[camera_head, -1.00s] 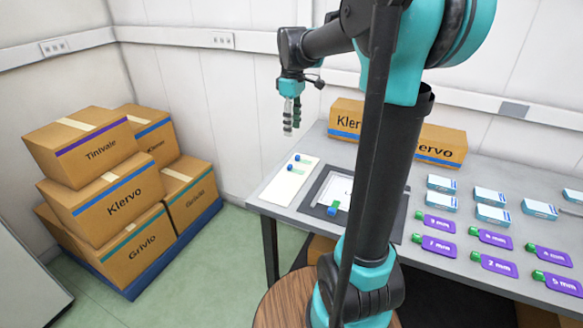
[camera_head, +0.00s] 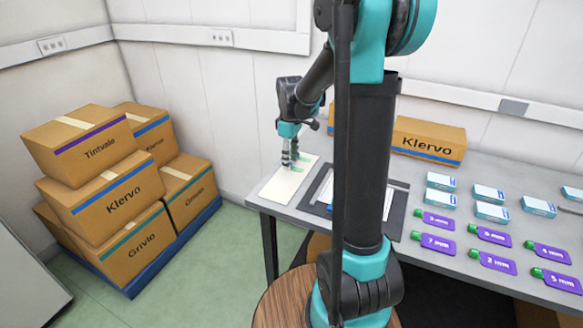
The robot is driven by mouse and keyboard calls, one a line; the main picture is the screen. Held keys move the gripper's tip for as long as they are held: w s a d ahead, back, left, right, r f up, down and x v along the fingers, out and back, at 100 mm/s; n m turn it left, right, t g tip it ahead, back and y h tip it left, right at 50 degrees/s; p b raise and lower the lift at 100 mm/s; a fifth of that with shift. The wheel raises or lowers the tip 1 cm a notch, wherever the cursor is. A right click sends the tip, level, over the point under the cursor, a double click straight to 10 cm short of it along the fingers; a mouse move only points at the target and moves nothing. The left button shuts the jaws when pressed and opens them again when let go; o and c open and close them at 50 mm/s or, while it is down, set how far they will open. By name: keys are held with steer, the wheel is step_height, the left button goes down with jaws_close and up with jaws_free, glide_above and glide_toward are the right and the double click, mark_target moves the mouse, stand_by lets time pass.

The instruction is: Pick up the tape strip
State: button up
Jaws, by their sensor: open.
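Two small green tape strips lie on a cream board at the left end of the grey table: a back strip (camera_head: 304,159) and a front strip (camera_head: 298,169). My gripper (camera_head: 289,167) is low over the cream board (camera_head: 277,190), pointing down, at the left ends of the strips. It is open. Its fingers hide the blue ends of the strips, and I cannot tell whether they touch a strip or the board.
A dark-framed mat (camera_head: 312,200) lies right of the board, partly hidden by my arm. Purple size tags (camera_head: 438,221) and small light-blue boxes (camera_head: 440,181) fill the table's right side. A Klervo carton (camera_head: 428,141) stands at the back.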

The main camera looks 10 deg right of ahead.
steer(key=shift+f, duration=0.5)
steer(key=c, duration=0.8)
steer(key=shift+r, duration=0.2)
